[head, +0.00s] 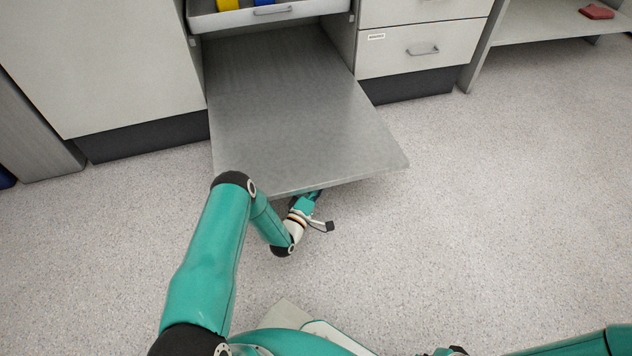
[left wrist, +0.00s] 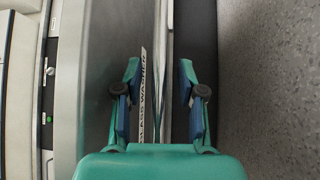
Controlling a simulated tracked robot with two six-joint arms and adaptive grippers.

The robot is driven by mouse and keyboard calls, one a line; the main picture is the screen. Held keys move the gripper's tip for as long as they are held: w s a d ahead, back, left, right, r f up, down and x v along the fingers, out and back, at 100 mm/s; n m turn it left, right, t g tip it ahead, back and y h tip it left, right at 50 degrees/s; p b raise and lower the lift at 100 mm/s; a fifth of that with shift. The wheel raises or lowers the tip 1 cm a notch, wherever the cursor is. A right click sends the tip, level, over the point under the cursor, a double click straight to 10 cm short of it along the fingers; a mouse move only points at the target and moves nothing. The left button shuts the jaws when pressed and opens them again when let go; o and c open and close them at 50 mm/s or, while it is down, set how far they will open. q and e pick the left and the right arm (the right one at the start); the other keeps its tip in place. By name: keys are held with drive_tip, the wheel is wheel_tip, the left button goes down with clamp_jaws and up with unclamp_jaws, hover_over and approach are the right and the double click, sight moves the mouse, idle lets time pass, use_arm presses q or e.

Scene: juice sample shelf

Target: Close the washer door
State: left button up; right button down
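The washer door (head: 300,110) is a flat grey metal panel, folded down and lying about level below a white drawer. Its front edge faces me. My left gripper (head: 313,197) is at the underside of that front edge, and its fingertips are partly hidden by the door in the head view. In the left wrist view my left gripper (left wrist: 158,85) is open, its two fingers apart on either side of a narrow strip with a printed label ending in "WASHER" (left wrist: 142,95). I cannot tell whether the fingers touch anything. My right gripper is not in view; only part of that arm shows.
A shallow drawer or tray (head: 262,14) with blue and yellow items is above the door. White cabinets (head: 100,60) and drawers (head: 422,45) flank it. A red object (head: 597,11) lies on a low shelf at the far right. The speckled floor (head: 500,200) right of the door is clear.

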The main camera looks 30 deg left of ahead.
use_arm(q)
clamp_jaws()
